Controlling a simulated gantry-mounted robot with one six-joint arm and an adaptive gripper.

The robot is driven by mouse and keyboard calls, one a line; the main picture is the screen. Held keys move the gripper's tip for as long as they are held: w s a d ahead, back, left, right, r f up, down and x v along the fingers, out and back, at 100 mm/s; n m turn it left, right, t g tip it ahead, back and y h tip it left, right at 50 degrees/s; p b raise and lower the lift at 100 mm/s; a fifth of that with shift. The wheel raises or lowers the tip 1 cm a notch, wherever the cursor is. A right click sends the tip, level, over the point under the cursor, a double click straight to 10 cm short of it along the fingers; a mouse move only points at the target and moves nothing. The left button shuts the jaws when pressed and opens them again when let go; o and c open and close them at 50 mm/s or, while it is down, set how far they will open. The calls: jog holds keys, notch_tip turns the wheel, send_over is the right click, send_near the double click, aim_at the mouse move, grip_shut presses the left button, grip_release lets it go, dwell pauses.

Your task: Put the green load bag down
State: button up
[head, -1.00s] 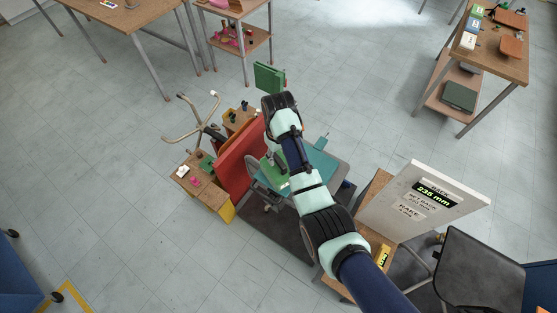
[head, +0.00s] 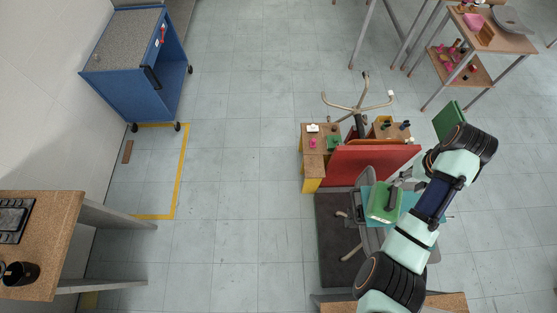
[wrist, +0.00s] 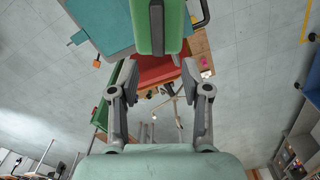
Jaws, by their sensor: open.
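The green load bag (head: 384,202) rests on the teal seat (head: 408,200) of a chair in the head view. In the wrist view the bag (wrist: 174,28) is at the top centre with a dark grey strip along its middle, and the teal seat (wrist: 98,22) is to its left. My gripper (wrist: 160,75) is open, with one finger on each side in the wrist view. Nothing shows held between the fingers. The bag lies beyond the fingertips, very close to them; I cannot tell whether they touch it. In the head view the gripper is partly hidden by my arm.
A red panel (head: 372,163) stands beside the seat, near small wooden boxes (head: 314,145) and an upturned chair base (head: 358,103). A green panel (head: 448,121) is behind my wrist. A blue cart (head: 140,65) and a table (head: 45,240) are at left. Floor between is clear.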

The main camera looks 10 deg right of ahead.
jog(key=w+a+r+n+t+h, duration=0.15)
jog(key=w+a, duration=0.25)
jog(key=a, duration=0.5)
jog(key=w+a+r+n+t, duration=0.1)
jog(key=w+a+r+t, duration=0.2)
jog(key=a, duration=0.5)
jog(key=w+a+r+n+t+h, duration=0.1)
jog(key=w+a+n+t, duration=0.15)
jog(key=w+a, duration=0.45)
jog(key=s+a+r+n+t+y, duration=0.1)
jog(key=s+a+r+t, duration=0.1)
jog(key=a+r, duration=0.3)
jog(key=s+a+r+n+t+y, duration=0.1)
jog(key=s+a+r+t, duration=0.2)
jog(key=a, duration=0.9)
notch_tip(320, 180, up, 2)
jog(key=shift+s+a+r+t+y, duration=0.1)
jog(key=shift+s+a+t+y, duration=0.2)
jog(key=shift+s, duration=0.9)
